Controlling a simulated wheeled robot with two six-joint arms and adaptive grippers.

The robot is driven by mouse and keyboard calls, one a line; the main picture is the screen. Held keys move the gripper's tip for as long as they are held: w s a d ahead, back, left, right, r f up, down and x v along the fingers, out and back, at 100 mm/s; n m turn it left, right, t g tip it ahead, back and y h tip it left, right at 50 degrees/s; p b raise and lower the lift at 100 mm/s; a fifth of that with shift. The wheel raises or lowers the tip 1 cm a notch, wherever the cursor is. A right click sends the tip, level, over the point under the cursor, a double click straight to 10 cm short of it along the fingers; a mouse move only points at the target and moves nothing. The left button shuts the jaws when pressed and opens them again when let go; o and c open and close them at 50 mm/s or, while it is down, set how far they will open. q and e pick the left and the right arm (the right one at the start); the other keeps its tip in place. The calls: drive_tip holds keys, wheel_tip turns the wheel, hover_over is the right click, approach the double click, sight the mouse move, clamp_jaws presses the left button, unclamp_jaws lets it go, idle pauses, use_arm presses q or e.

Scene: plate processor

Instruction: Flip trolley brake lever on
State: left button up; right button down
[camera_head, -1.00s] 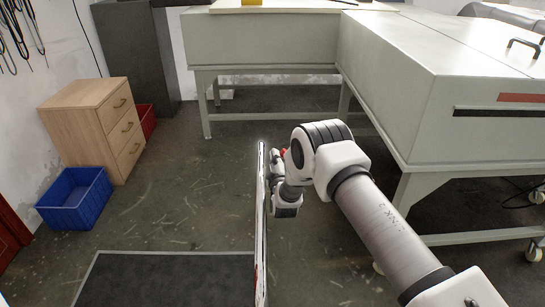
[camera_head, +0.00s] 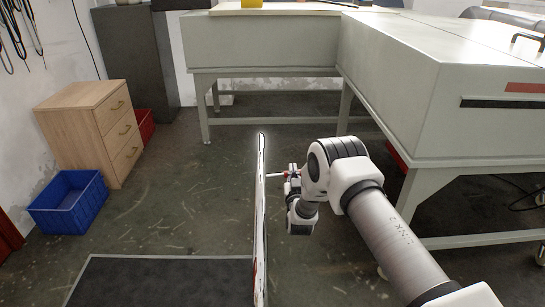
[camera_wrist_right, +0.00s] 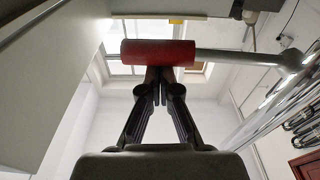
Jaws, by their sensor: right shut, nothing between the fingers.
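The brake lever shows in the wrist view as a red cylindrical grip (camera_wrist_right: 158,52) on a grey rod (camera_wrist_right: 238,57). The rod runs right to a shiny metal tube (camera_wrist_right: 285,92). My right gripper (camera_head: 293,172) is beside the lever. In the wrist view its dark shut fingertips (camera_wrist_right: 160,76) meet just below the red grip and partly overlap it in the picture; contact cannot be told. Nothing is held. My left gripper is out of view.
A dark flat panel with a pale rim (camera_head: 165,257) lies left of the upright edge. A large grey cabinet on legs (camera_head: 400,80) stands close on the right. A wooden drawer unit (camera_head: 85,125) and blue crate (camera_head: 68,203) stand left. Open floor lies between.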

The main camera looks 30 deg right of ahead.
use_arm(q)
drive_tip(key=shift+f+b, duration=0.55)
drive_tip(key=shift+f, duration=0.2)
use_arm(e)
drive_tip(key=shift+s+d+f, duration=0.1)
drive_tip(key=shift+f, duration=0.8)
